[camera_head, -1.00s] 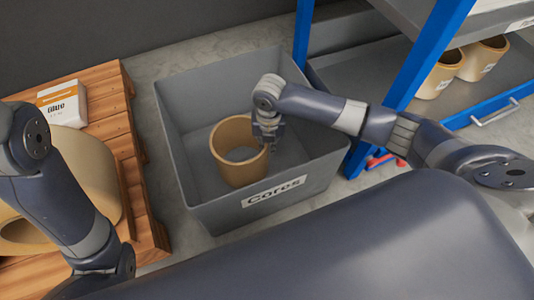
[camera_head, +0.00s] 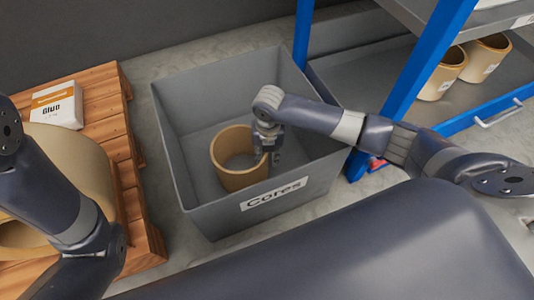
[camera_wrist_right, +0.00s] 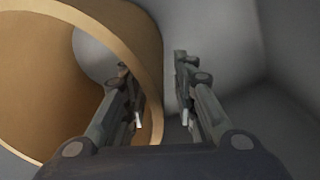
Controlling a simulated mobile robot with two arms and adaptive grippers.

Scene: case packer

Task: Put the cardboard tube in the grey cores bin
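The tan cardboard tube (camera_head: 232,172) stands roughly upright inside the grey cores bin (camera_head: 190,208), near its middle. The bin has a "Cores" label on its front wall. My right gripper (camera_head: 269,160) points down into the bin at the tube's right side. In the right wrist view, the gripper (camera_wrist_right: 152,75) is open, and the tube's rim (camera_wrist_right: 154,90) passes between its fingers with gaps beside it. One finger is on the inner side of the tube and the other is outside. My left arm is at the left, but its gripper is out of view.
A wooden pallet (camera_head: 112,118) left of the bin carries a large tan roll (camera_head: 75,155) and a white and orange glue box (camera_head: 58,105). A blue-framed rack (camera_head: 428,60) at the right holds more tan tubes (camera_head: 444,75). The bin has bare floor around the tube.

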